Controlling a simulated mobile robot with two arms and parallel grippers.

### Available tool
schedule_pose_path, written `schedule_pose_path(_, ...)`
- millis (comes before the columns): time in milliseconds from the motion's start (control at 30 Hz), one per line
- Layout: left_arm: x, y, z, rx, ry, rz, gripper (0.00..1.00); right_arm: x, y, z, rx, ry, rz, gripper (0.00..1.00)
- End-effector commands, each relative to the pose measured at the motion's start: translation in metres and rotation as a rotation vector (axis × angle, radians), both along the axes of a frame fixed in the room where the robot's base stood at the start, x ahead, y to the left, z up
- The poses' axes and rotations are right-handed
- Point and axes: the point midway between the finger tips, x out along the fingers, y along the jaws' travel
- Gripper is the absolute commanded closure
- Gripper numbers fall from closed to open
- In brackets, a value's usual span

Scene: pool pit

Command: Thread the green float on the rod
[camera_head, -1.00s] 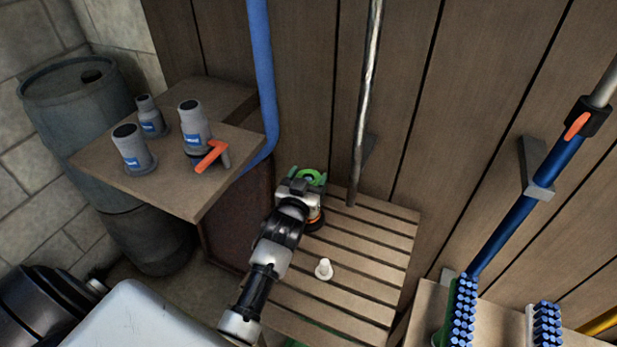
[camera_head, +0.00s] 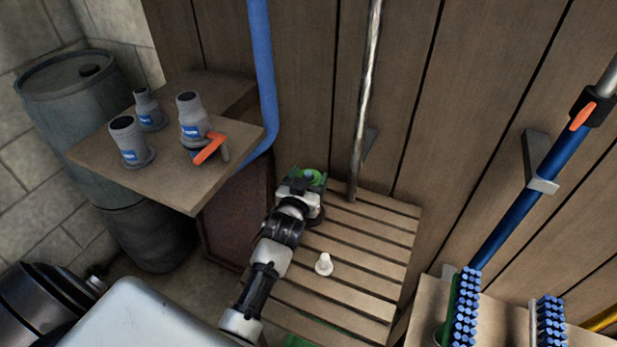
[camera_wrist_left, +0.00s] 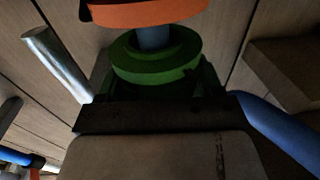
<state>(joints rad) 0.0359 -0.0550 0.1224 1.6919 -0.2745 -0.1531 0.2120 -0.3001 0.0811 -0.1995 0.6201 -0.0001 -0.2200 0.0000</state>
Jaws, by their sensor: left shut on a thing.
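My left gripper (camera_head: 304,183) is shut on the green float (camera_head: 315,178) over the back of the slatted bench. The float also shows in the left wrist view (camera_wrist_left: 155,64) as a stepped ring between the fingers. A grey-blue rod (camera_wrist_left: 153,38) shows there between the green float and an orange float (camera_wrist_left: 145,12), apparently lined up with the green float's middle. A gap separates the two floats. I cannot tell how far the rod runs into the green float. In the head view my gripper mostly hides the rod and orange float. My right gripper is out of view.
A white fitting (camera_head: 323,265) stands on the slatted bench (camera_head: 370,262). A metal pole (camera_head: 364,100) rises behind at right and a blue pipe (camera_head: 263,75) at left. A shelf (camera_head: 188,192) holds grey fittings. Blue-bristled brushes (camera_head: 465,310) stand at right.

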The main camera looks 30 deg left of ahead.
Motion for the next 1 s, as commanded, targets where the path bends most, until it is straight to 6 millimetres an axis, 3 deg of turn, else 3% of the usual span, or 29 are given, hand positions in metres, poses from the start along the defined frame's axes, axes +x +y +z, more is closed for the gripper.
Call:
schedule_pose_path(333,0.0,0.0,-0.013,-0.001,0.0,0.0,0.57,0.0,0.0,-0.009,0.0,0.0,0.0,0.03)
schedule_pose_path(833,0.0,0.0,-0.013,0.0,0.0,0.0,0.57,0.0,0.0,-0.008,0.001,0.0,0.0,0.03)
schedule_pose_path(867,0.0,0.0,-0.013,0.0,0.0,0.0,0.29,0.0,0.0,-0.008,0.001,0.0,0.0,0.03)
schedule_pose_path(1000,0.0,0.0,-0.013,0.0,0.0,0.0,0.07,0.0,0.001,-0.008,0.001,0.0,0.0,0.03)
